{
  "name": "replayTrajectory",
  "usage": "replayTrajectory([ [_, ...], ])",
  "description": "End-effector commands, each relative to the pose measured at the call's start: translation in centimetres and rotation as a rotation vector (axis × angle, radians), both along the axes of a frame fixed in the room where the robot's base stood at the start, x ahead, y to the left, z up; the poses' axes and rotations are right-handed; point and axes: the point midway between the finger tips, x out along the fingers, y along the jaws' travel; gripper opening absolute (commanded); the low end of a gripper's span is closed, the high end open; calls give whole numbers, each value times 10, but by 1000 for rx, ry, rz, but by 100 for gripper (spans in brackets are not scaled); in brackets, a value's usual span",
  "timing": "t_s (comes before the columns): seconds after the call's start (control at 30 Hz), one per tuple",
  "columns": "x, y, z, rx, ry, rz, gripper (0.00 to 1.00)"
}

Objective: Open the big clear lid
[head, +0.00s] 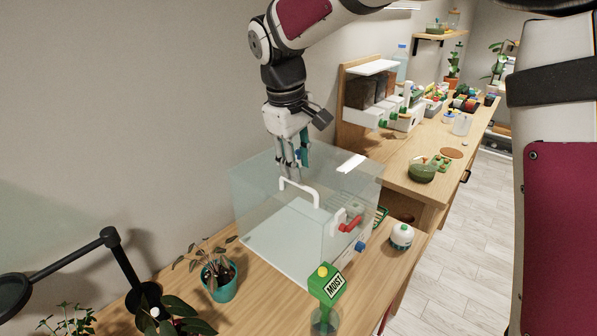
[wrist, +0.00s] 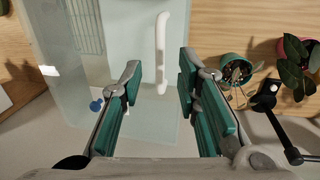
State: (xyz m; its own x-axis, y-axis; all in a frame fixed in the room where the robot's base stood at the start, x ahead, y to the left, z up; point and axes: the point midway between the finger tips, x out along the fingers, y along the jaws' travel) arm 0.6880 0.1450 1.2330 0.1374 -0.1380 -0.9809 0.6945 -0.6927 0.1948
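The big clear lid (head: 262,176) is the see-through top of a glass-like box on the wooden table in the head view; it looks shut. How far above the lid the fingertips are is hard to tell.
A teal-potted plant (head: 219,279) stands left of the box, with a black lamp (head: 126,262) beyond it. A wooden shelf unit (head: 372,100) stands behind.

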Motion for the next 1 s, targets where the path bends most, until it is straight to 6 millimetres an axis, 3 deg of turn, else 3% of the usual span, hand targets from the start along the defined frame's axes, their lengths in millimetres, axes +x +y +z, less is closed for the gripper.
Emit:
replayTrajectory([
  [0.1, 1, -3, -19, -2, 3, -1, 30],
  [0.3, 5, -6, -38, -1, 1, 0, 30],
  [0.67, 6, -6, -43, 0, -1, 0, 30],
  [0.8, 6, -6, -42, 0, -1, 0, 0],
  [1.0, 6, -6, -42, 0, -2, -1, 0],
])
